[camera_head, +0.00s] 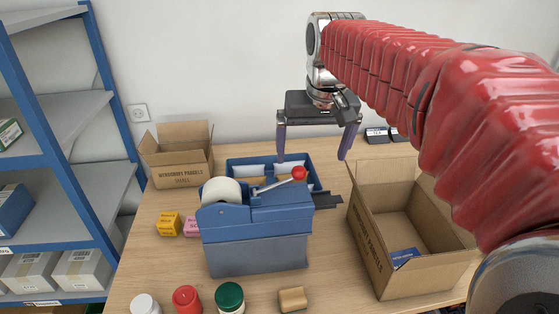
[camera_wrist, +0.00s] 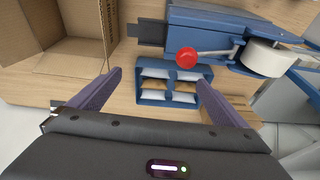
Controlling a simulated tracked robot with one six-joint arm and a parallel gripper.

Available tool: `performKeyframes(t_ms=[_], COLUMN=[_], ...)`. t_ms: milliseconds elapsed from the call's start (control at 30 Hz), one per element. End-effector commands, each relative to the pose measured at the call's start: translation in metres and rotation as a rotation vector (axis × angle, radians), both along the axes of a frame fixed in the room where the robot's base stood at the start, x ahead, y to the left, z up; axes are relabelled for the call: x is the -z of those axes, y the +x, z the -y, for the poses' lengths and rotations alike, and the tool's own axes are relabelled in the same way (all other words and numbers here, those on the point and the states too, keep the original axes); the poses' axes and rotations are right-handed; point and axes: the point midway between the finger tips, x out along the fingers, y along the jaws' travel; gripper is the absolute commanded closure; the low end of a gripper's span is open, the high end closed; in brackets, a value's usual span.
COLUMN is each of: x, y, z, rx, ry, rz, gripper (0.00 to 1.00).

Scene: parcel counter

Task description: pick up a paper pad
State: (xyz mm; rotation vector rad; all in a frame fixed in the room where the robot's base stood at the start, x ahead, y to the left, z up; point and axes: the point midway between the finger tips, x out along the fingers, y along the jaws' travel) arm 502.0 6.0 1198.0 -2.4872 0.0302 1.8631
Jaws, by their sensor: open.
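A blue divided tray (camera_wrist: 176,68) shows ahead of my gripper in the wrist view. It holds several small padded pieces, white ones (camera_wrist: 153,96) and tan ones (camera_wrist: 154,84), which look like the paper pads. In the head view the tray (camera_head: 240,161) stands behind the blue tape dispenser (camera_head: 255,240), which hides most of its inside. My gripper (camera_head: 313,156) hangs above the counter behind and right of the dispenser, pointing down. Its purple fingers are wide apart with nothing between them, and in the wrist view the fingertips (camera_wrist: 160,78) frame the tray.
The dispenser's red knob (camera_head: 299,173) and lever rise close to the tray. An open carton (camera_head: 365,235) with a blue packet stands right, a smaller carton (camera_head: 178,165) back left. Yellow (camera_head: 168,224) and pink boxes sit left. Jars (camera_head: 229,297) and a tan block (camera_head: 292,299) line the front.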

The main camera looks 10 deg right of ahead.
Motion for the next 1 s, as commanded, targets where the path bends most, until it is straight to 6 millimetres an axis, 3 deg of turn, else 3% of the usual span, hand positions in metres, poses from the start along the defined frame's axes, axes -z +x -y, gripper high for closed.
performKeyframes(t_ms=[467,1000], x=[0.007,0.052], y=[0.093,0.182], z=[0.000,0.002], rx=[-0.022,-0.051], ry=[-0.008,-0.013], rz=[-0.093,-0.198], gripper=[0.03,0.03])
